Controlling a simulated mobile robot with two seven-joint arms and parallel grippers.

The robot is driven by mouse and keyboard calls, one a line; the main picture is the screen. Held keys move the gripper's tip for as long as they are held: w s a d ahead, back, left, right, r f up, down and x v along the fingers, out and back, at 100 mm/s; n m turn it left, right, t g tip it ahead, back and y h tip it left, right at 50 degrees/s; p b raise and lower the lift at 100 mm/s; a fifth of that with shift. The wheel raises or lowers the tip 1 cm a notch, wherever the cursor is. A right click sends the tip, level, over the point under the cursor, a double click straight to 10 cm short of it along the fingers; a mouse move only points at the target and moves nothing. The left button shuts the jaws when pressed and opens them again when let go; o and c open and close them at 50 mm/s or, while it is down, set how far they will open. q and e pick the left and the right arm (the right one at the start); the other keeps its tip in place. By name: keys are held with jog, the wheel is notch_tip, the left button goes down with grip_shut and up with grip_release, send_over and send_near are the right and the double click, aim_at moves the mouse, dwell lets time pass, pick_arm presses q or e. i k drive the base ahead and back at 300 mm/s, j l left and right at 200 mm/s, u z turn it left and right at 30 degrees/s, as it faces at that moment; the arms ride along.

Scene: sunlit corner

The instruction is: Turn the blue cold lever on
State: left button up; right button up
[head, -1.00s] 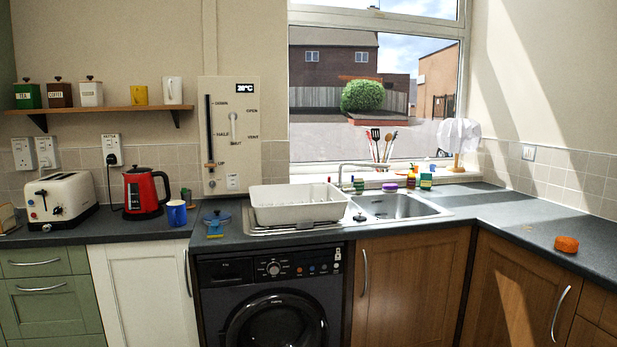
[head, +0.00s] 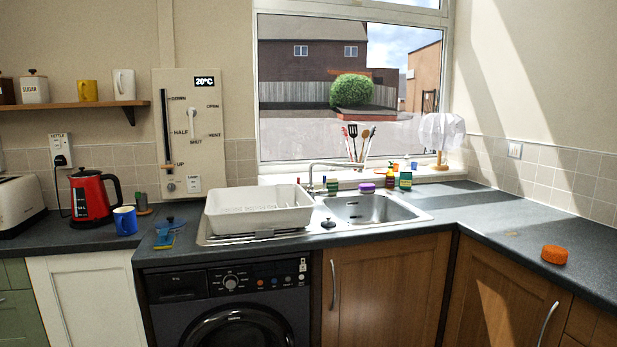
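The metal tap (head: 335,164) stands behind the sink (head: 372,208), its spout reaching right over the basin. Small coloured parts show near the tap's base, but they are too small for me to make out a blue cold lever or its position. Neither of my grippers is in view.
A white dish rack (head: 258,210) stands on the drainer left of the basin. A purple item (head: 366,187) and a green bottle (head: 405,180) stand behind the basin. An orange item (head: 554,255) lies on the right worktop, which is otherwise mostly clear.

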aim_at(323, 193)
jog(key=i+l+u, duration=0.15)
jog(key=l, duration=0.2)
jog(key=i+l+u, duration=0.1)
jog(key=l, duration=0.3)
jog(key=i+l, duration=0.2)
jog(key=l, duration=0.15)
jog(key=i+l, duration=0.2)
jog(key=l, duration=0.2)
jog(key=i+l+u, duration=0.1)
jog(key=l, duration=0.25)
jog(key=i+l, duration=0.3)
